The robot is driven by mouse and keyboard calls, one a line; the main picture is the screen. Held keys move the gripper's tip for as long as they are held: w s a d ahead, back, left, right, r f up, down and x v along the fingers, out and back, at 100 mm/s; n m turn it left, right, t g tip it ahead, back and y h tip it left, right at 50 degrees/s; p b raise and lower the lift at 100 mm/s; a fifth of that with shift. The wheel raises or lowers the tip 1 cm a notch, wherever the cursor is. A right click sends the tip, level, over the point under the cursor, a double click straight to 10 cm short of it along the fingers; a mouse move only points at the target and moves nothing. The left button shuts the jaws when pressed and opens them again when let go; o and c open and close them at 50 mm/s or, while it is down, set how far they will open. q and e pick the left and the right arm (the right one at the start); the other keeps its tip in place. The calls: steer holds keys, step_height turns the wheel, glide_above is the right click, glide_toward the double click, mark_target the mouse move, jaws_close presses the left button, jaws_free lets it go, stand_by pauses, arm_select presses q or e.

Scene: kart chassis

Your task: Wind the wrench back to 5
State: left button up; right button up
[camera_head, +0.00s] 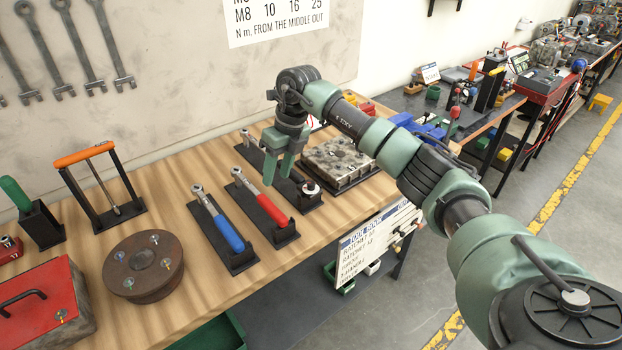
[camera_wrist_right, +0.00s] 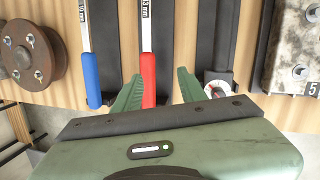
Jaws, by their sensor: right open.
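Three wrenches lie in black trays on the wooden bench: one with a blue handle (camera_head: 229,234), one with a red handle (camera_head: 271,211), and a dark one whose end carries a white dial (camera_head: 310,188). In the right wrist view the dial (camera_wrist_right: 217,88) has a red mark; its reading is too small to tell. My right gripper (camera_head: 279,178) is open and empty, pointing down above the trays. In the wrist view its fingers (camera_wrist_right: 159,74) stand apart, with the red handle (camera_wrist_right: 148,77) below and between them, nearer the left finger. The dial is just right of the right finger. My left gripper is out of view.
A cylinder head (camera_head: 340,160) sits on a black base to the right of the wrenches. A round brown flange (camera_head: 142,264) and a red box (camera_head: 40,300) are to the left. An orange-handled stand (camera_head: 85,154) is behind. A wall chart (camera_head: 275,20) lists numbers.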

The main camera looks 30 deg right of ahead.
mark_target(311, 183)
steer(key=d+r+h, duration=0.1)
steer(key=d, duration=0.1)
steer(key=s+d+r+g, duration=0.1)
steer(key=d, duration=0.2)
steer(key=s+d+r+m+h, duration=0.1)
steer(key=d, duration=0.2)
steer(key=shift+s+d+g+h, duration=0.15)
steer(key=shift+s+g+h, duration=0.05)
steer(key=shift+g+h, duration=0.1)
step_height(311, 183, down, 7)
steer(key=shift+r+p, duration=0.1)
steer(key=shift+p, duration=1.05)
steer(key=shift+f, duration=0.45)
jaws_close()
